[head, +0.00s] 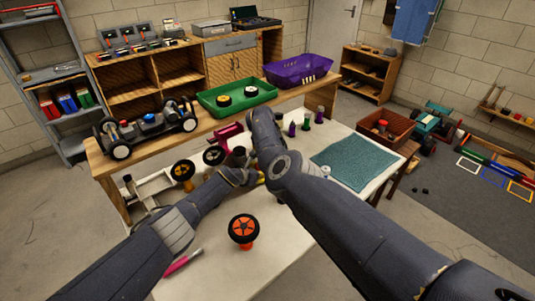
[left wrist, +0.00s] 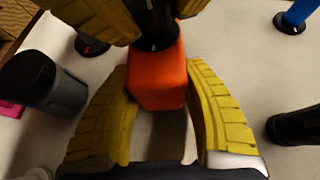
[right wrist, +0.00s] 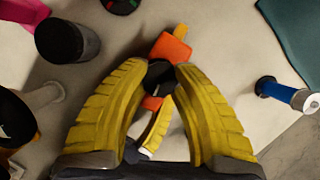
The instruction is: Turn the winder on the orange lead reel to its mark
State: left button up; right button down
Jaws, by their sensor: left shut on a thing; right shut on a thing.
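The orange lead reel (left wrist: 160,80) stands on the white table. My left gripper (left wrist: 158,68) is shut on its orange body, one yellow finger on each side. The reel also shows in the right wrist view (right wrist: 170,48). The black winder (right wrist: 160,75) sits on top of the reel, and my right gripper (right wrist: 160,70) is shut on it from above. The winder also shows in the left wrist view (left wrist: 156,28), between my right gripper's fingers. In the head view my arms hide most of the reel.
A dark cylinder (right wrist: 68,42) stands beside the reel. A blue and silver piece (right wrist: 285,93) stands on the other side. An orange-hubbed wheel (head: 243,229) stands on the table's near part. A teal mat (head: 352,160) lies to the right, and a green tray (head: 215,107) is behind.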

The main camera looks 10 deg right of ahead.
dwell(0.4)
jog(key=c, duration=0.9)
grip_release()
jog(key=shift+s+d+r, duration=0.1)
jog(key=shift+s+r, duration=0.2)
jog(key=shift+r, duration=0.35)
jog(key=v, duration=1)
jog(key=shift+a+r, duration=0.25)
jog(key=shift+a, duration=0.15)
jog(key=shift+s+f, duration=0.15)
